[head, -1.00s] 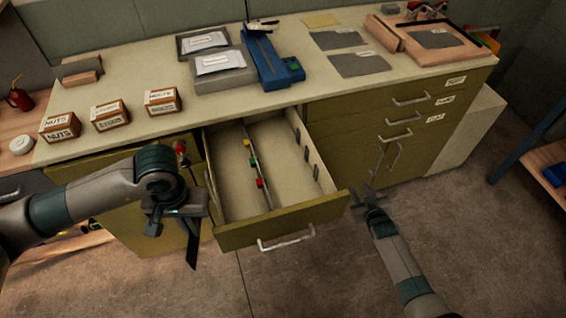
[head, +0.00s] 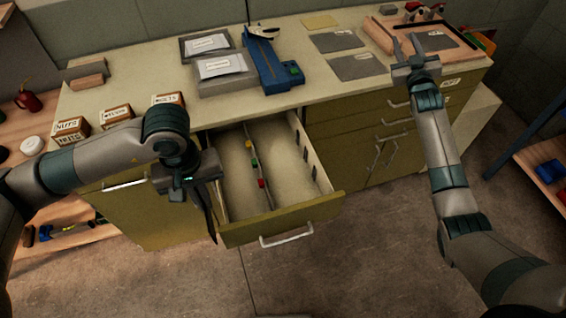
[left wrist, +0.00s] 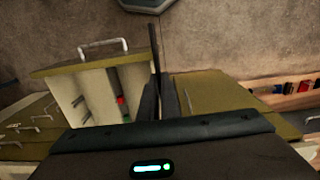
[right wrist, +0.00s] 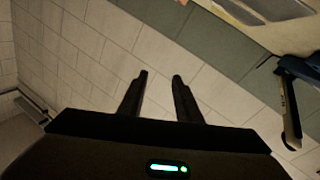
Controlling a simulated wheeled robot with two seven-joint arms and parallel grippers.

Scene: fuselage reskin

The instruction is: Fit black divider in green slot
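My left gripper (head: 200,182) is at the left side of the open drawer (head: 322,206), shut on the black divider (head: 210,220), a thin dark strip hanging down. In the left wrist view the divider (left wrist: 155,45) shows edge-on between the fingers (left wrist: 158,100). Inside the drawer a lengthwise rail carries a yellow marker (head: 249,143), a green marker (head: 253,163) and a red marker (head: 262,183). Dark slots (head: 314,172) line the drawer's right wall. My right gripper (head: 408,46) is raised in front of the bench's right part, open and empty.
The bench top (head: 290,98) holds labelled boxes (head: 116,116), grey trays (head: 222,82), a blue tool (head: 270,70) and grey sheets (head: 356,66). The drawer handle (head: 287,236) sticks out in front. The floor (head: 370,250) is clear.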

